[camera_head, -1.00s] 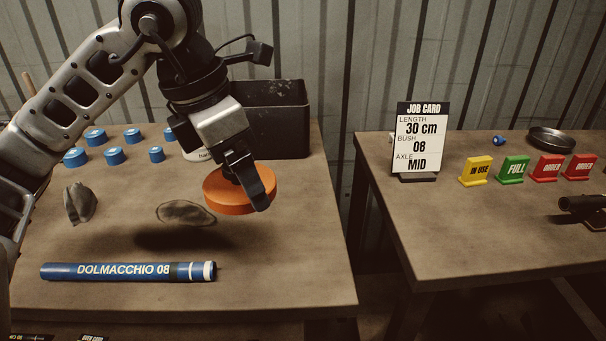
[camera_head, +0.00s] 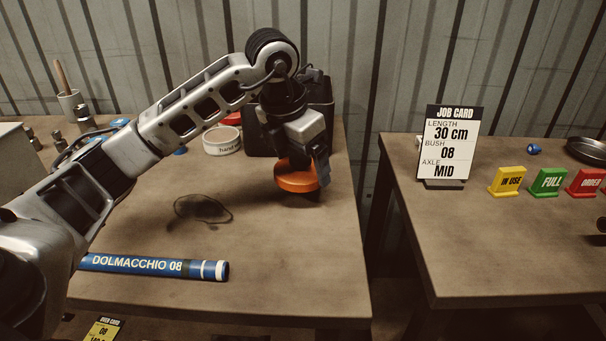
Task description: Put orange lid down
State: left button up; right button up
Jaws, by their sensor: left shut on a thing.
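The orange lid (camera_head: 296,182) is a flat round disc near the right side of the left table. My left gripper (camera_head: 318,172) is shut on it, with a finger showing at the lid's right side. The lid appears close to the tabletop, with a dark shadow under its right part. I cannot tell whether it touches the table. The arm hides part of the table's left half. My right gripper is not in view.
A blue tube marked DOLMACCHIO 08 (camera_head: 150,265) lies at the front. A white tin (camera_head: 222,140) and a dark bin (camera_head: 258,136) stand behind. A gap separates the right table (camera_head: 480,245), which bears a job card (camera_head: 450,145).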

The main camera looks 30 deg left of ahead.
aim_at(303, 177)
pick_arm(q)
jog(key=shift+w+f, duration=0.2)
jog(key=shift+f, duration=0.05)
jog(key=shift+x, duration=1.9)
jog(key=shift+s+a, duration=0.2)
jog(key=shift+f, duration=0.2)
jog(key=o, duration=0.7)
jog(key=shift+o, duration=0.2)
jog(key=v, duration=1.2)
jog(key=shift+r+p, duration=0.15)
jog(key=shift+p, duration=0.25)
